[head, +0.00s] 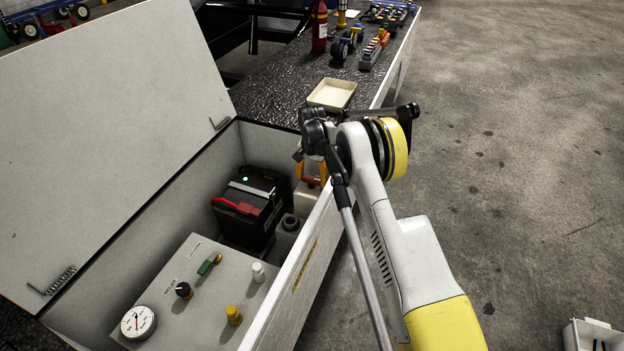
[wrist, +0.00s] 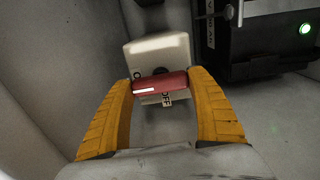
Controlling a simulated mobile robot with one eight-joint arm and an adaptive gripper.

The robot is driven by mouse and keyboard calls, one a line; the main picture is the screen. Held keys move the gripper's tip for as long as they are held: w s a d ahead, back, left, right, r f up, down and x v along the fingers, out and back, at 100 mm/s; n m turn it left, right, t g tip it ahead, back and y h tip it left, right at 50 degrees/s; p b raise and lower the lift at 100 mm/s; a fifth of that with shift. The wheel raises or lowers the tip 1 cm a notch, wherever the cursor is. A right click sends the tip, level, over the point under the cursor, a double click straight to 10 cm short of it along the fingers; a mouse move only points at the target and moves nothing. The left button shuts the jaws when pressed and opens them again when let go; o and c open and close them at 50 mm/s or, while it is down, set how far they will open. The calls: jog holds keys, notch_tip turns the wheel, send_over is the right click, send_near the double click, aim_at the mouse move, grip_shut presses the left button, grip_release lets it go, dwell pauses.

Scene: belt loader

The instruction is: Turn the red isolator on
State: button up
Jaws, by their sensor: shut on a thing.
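The red isolator handle (wrist: 160,84) is a short red bar with a white stripe, lying crosswise on a pale box (wrist: 158,50) in the wrist view. An OFF label shows below the bar, and another label at its left is mostly hidden. My gripper (wrist: 160,88) has its two orange fingers at the two ends of the bar, shut on it.
A black battery (head: 245,225) with a red part and a green light stands left of my gripper. A panel (head: 200,295) with a gauge and knobs lies nearer. The raised lid (head: 100,130) stands at left, and the compartment's right wall (head: 300,265) runs close to my arm.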

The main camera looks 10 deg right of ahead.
aim_at(312, 178)
dwell(0.4)
jog(key=o, duration=1.2)
jog(key=shift+r, duration=0.1)
notch_tip(312, 178, up, 12)
jog(key=shift+f, duration=0.1)
